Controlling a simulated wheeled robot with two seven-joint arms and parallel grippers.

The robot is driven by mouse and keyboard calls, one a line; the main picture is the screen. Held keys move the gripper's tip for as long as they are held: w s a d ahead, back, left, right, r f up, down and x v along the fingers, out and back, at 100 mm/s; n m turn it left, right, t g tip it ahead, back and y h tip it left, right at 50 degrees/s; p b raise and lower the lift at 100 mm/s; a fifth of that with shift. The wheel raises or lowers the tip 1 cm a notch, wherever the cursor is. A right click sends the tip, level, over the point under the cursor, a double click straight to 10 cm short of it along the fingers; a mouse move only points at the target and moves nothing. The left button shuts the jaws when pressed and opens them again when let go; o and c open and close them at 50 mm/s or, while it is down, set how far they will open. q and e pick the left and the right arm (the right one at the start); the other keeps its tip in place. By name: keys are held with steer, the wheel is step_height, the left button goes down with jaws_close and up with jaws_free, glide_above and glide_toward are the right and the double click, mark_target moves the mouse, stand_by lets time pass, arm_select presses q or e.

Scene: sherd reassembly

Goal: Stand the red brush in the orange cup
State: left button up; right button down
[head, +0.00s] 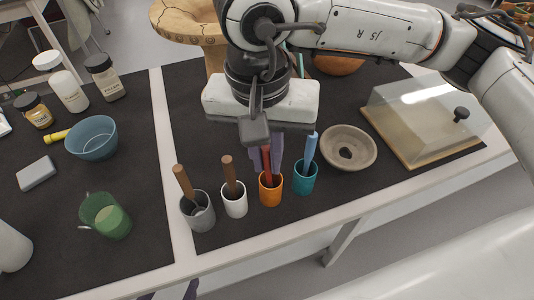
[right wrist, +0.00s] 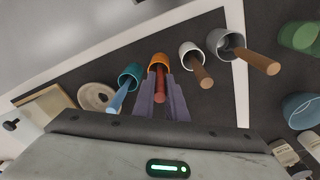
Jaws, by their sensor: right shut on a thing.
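The red brush (head: 267,163) stands nearly upright with its lower end inside the orange cup (head: 271,196). Both also show in the right wrist view, the brush (right wrist: 160,85) and the orange cup (right wrist: 158,60). My right gripper (head: 266,160) is above the cup, its purple fingers on either side of the brush, shut on it. The brush's bottom end is hidden in the cup. Purple tips at the bottom edge of the head view look like my left gripper (head: 172,292), below the table edge; most of it is cut off.
A teal cup (head: 305,185) with a blue brush stands close right of the orange cup. A white cup (head: 235,206) and a grey cup (head: 203,217), each with a brown-handled brush, stand left. A grey-brown bowl (head: 366,139) lies beyond the teal cup. A green mug (head: 94,207) stands far left.

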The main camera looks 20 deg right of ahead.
steer(key=c, duration=1.7)
jaws_free()
steer(key=shift+r, duration=0.1)
steer(key=r, duration=1)
steer(key=shift+s+a+r+p, duration=0.1)
steer(key=shift+s+a+p, duration=0.15)
steer(key=shift+a+p, duration=0.1)
